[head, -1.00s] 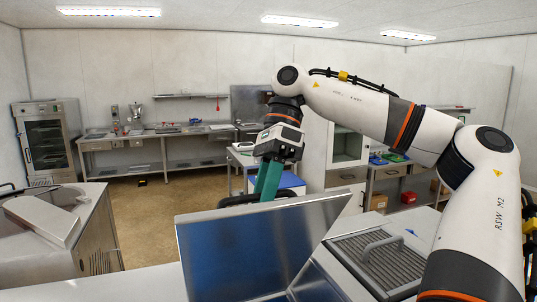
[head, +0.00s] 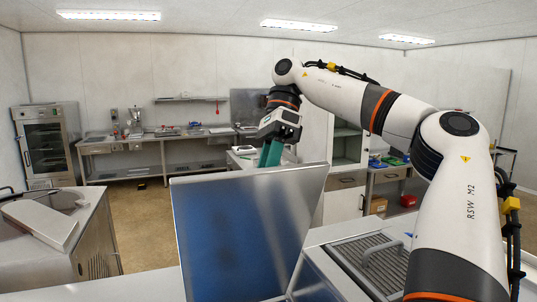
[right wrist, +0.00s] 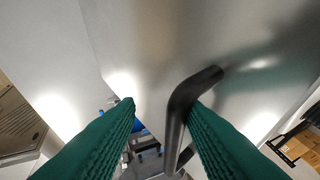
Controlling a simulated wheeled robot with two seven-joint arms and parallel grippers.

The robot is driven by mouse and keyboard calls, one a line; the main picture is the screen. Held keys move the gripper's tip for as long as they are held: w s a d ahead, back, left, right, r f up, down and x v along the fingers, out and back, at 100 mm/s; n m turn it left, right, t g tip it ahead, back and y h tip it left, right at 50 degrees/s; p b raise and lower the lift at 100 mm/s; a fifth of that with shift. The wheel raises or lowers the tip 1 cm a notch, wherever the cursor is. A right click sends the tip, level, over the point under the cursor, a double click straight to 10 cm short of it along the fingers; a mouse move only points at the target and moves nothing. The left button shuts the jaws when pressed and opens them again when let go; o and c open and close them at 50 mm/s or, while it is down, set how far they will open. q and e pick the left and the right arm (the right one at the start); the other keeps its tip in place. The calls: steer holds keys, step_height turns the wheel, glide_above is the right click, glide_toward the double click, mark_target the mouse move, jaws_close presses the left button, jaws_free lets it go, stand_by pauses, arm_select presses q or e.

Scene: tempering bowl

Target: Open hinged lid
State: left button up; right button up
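The hinged lid (head: 245,235) stands raised and steeply tilted at the front centre of the head view, its blue-grey reflective face toward me. My right gripper (head: 270,155) is behind the lid's top edge, green fingers pointing down, tips hidden by the lid. In the right wrist view, the two green fingers (right wrist: 160,108) are spread on either side of a dark bent bar handle (right wrist: 183,100) on the lid's grey outer face (right wrist: 150,40). The handle lies close to the right-hand finger; I cannot tell if they touch. A gap shows beside the left-hand finger. My left gripper is not in view.
A ribbed panel with a grey handle (head: 385,250) lies on the counter right of the lid, beside my right arm.

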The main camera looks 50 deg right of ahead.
steer(key=shift+w+d+r, duration=0.4)
steer(key=shift+w+d, duration=0.25)
steer(key=shift+w, duration=0.05)
steer(key=shift+w+d+r, duration=0.35)
steer(key=shift+w+d, duration=0.3)
steer(key=shift+w, duration=0.05)
